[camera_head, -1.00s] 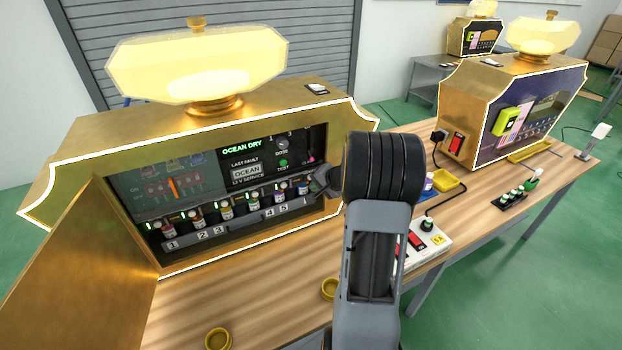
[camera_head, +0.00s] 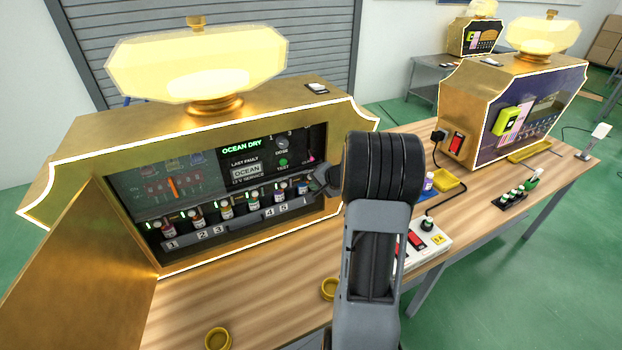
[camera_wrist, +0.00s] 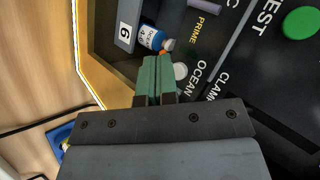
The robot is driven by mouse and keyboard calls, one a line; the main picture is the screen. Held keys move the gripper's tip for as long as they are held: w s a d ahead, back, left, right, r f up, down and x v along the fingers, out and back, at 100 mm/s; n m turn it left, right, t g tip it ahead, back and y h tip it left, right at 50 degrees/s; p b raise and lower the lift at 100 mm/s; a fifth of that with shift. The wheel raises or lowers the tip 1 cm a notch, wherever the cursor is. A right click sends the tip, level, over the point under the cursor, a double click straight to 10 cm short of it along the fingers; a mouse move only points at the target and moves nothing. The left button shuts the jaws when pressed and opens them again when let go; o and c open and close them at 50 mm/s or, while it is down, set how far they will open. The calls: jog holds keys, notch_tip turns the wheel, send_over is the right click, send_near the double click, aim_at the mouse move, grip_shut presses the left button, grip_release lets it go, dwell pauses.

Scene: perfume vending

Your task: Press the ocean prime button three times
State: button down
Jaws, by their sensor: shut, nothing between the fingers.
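A blue-labelled bottle (camera_wrist: 151,38) stands beside the tag 6 (camera_wrist: 125,33). In the head view my arm hides this corner.
The machine's gold frame edge (camera_wrist: 86,60) is close on the left. Yellow cups (camera_head: 218,339) and a switch box (camera_head: 432,240) are on the table. A second machine (camera_head: 470,100) stands right.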

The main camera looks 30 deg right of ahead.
jog(key=shift+w, duration=0.3)
jog(key=shift+w+d+b, duration=0.1)
jog(key=shift+w+b, duration=0.2)
jog(key=shift+w, duration=0.15)
dwell(0.7)
jog(key=shift+s, duration=0.15)
jog(key=shift+s+b, duration=0.6)
jog(key=shift+s, duration=0.15)
jog(key=shift+s+a+b, duration=0.25)
jog(key=shift+s+b, duration=0.4)
jog(key=shift+s, duration=0.6)
jog(key=shift+s+a+b, duration=0.25)
jog(key=shift+s+b, duration=0.35)
jog(key=shift+s, duration=0.65)
jog(key=shift+r+p, duration=0.1)
jog(key=shift+p, duration=0.2)
dwell(0.7)
